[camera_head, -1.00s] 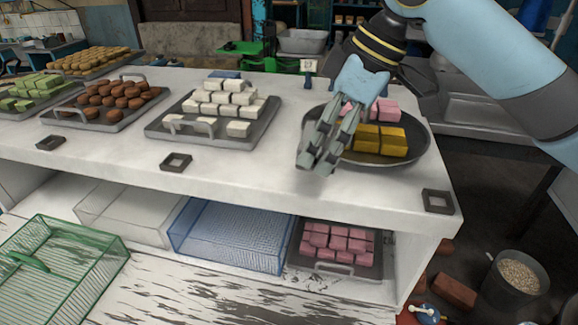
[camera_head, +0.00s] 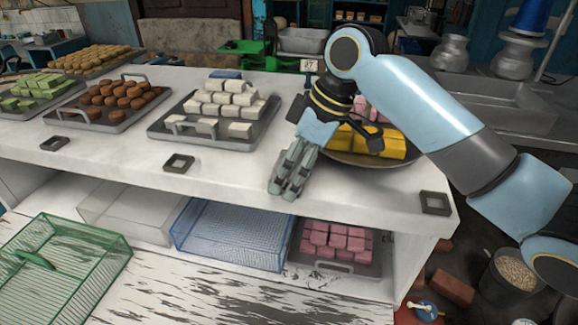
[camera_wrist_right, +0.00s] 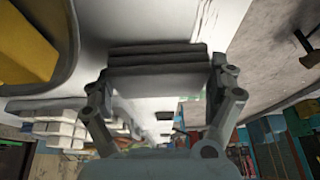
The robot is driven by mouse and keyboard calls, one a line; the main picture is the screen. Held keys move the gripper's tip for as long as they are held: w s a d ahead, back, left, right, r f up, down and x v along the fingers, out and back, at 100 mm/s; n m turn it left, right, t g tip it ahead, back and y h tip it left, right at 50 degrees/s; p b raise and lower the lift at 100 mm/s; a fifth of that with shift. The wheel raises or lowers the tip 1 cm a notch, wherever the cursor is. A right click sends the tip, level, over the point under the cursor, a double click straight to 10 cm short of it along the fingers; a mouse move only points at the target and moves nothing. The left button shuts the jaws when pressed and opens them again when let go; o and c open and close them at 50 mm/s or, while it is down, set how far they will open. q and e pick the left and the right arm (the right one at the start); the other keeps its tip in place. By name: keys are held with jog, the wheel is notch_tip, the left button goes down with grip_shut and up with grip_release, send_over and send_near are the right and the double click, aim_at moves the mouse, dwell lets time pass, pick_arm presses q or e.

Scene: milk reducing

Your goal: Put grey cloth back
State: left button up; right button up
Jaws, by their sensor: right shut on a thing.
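My right gripper (camera_head: 292,170) points down over the front part of the white counter (camera_head: 235,152), left of the round pan. In the right wrist view, a dark grey layered thing (camera_wrist_right: 157,62) spans the space between the fingers of my right gripper (camera_wrist_right: 160,98). It looks like the folded grey cloth, and the gripper is shut on it. In the head view the cloth and fingers are hard to tell apart. I cannot tell whether the cloth touches the counter. My left gripper is not in view.
A round pan (camera_head: 370,160) with yellow blocks (camera_head: 375,142) is beside my right gripper. A tray of white blocks (camera_head: 160,128) stands to the left. Dark square rings (camera_head: 178,163) lie along the counter's front. A blue basket (camera_head: 230,235) and pink blocks (camera_head: 335,240) are below.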

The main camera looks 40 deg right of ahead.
jog(key=shift+f, duration=0.15)
jog(key=o, duration=0.8)
jog(key=shift+o, duration=0.2)
jog(key=shift+r, duration=0.25)
jog(key=b+v, duration=0.1)
jog(key=v, duration=1.1)
jog(key=shift+a, duration=0.1)
